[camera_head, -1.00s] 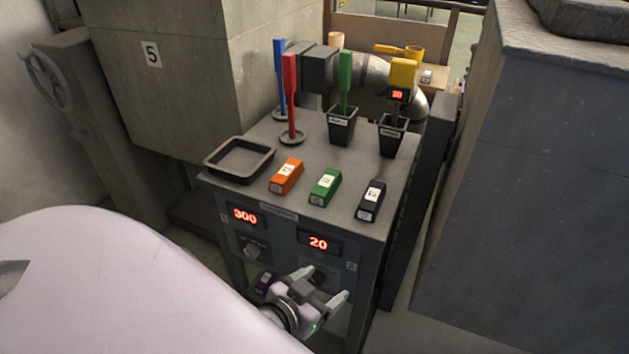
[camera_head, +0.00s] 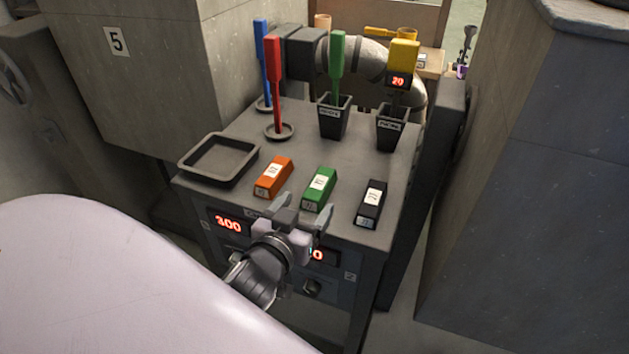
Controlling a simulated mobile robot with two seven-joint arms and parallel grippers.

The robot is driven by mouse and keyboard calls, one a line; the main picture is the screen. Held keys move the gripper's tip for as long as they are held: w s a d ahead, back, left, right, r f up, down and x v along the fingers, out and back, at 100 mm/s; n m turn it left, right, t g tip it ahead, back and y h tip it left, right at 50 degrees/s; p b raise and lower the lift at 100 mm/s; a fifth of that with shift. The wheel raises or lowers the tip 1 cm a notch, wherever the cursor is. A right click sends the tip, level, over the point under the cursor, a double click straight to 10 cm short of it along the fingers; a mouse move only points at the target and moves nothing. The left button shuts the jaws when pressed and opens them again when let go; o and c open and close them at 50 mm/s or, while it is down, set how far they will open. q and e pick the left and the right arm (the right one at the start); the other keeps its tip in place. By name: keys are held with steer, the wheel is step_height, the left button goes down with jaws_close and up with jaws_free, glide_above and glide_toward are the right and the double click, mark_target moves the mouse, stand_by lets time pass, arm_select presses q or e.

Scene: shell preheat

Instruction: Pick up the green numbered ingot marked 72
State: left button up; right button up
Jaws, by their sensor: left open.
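The green ingot (camera_head: 320,188) lies on the grey bench top, between the orange ingot (camera_head: 273,177) and the black ingot (camera_head: 371,204). It has a white label on top, but the number is too small to read surely. My left gripper (camera_head: 302,213) is open and empty at the bench's front edge. Its two fingers point up toward the green ingot, one to its lower left and one near its lower right front. I cannot tell whether a finger touches it. My right gripper does not show clearly.
An empty dark tray (camera_head: 217,160) sits at the bench's left. Behind the ingots stand a red tool (camera_head: 275,85), a blue tool (camera_head: 262,62), a green tool (camera_head: 337,68) in a black cup (camera_head: 334,120), and a yellow device (camera_head: 403,57) above another cup (camera_head: 391,131).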

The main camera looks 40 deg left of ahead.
mark_target(317, 187)
arm_select(q)
steer(key=shift+x, duration=3.55)
steer(key=shift+f, duration=0.15)
steer(key=c, duration=1.4)
